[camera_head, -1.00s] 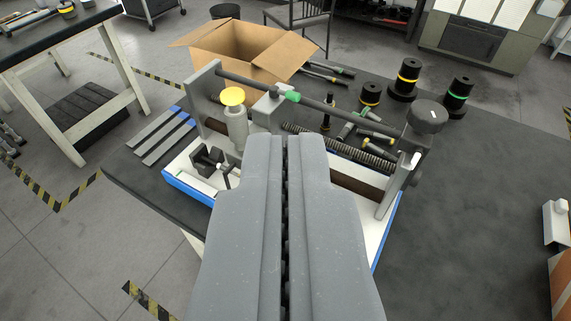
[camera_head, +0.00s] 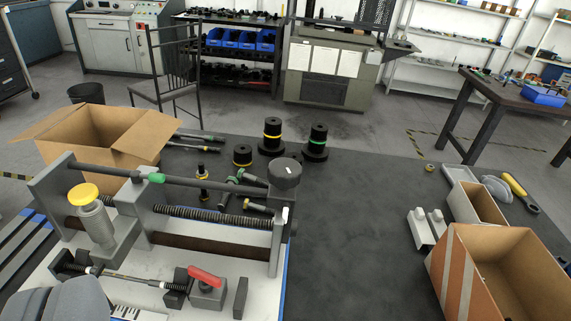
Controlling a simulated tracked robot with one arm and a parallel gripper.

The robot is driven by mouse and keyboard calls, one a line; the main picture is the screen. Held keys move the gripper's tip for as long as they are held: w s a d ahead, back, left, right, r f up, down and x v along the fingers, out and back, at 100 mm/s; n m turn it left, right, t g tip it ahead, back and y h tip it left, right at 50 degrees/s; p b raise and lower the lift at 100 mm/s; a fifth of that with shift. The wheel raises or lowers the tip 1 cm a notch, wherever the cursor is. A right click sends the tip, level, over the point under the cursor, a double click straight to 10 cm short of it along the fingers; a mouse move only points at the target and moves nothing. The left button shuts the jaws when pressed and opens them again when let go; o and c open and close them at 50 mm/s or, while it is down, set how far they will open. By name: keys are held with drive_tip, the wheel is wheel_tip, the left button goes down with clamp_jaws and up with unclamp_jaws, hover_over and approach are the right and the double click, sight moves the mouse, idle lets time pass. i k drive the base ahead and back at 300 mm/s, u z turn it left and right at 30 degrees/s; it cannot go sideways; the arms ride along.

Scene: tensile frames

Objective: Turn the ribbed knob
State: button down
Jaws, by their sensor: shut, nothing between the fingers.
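A dark round knob (camera_head: 286,172) with a small white mark sits at the right end of the tensile frame (camera_head: 128,208), at the end of its upper bar. I take it as the ribbed knob, though ribs are hard to make out. Nothing hides it. My gripper (camera_head: 58,297) shows only in part at the bottom left corner. It is shut and empty, well to the left of the knob and nearer the camera.
A red-handled clamp (camera_head: 206,282) lies in front of the frame. An open cardboard box (camera_head: 110,140), loose bolts and black cylinders (camera_head: 272,135) stand behind it. Open boxes (camera_head: 490,275) and a white part (camera_head: 425,228) are at the right. The black tabletop (camera_head: 350,220) right of the knob is clear.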

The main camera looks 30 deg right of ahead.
sight(284, 173)
drive_tip(key=u, duration=1.25)
drive_tip(key=k, duration=1.2)
drive_tip(key=z, duration=1.6)
drive_tip(key=i, duration=1)
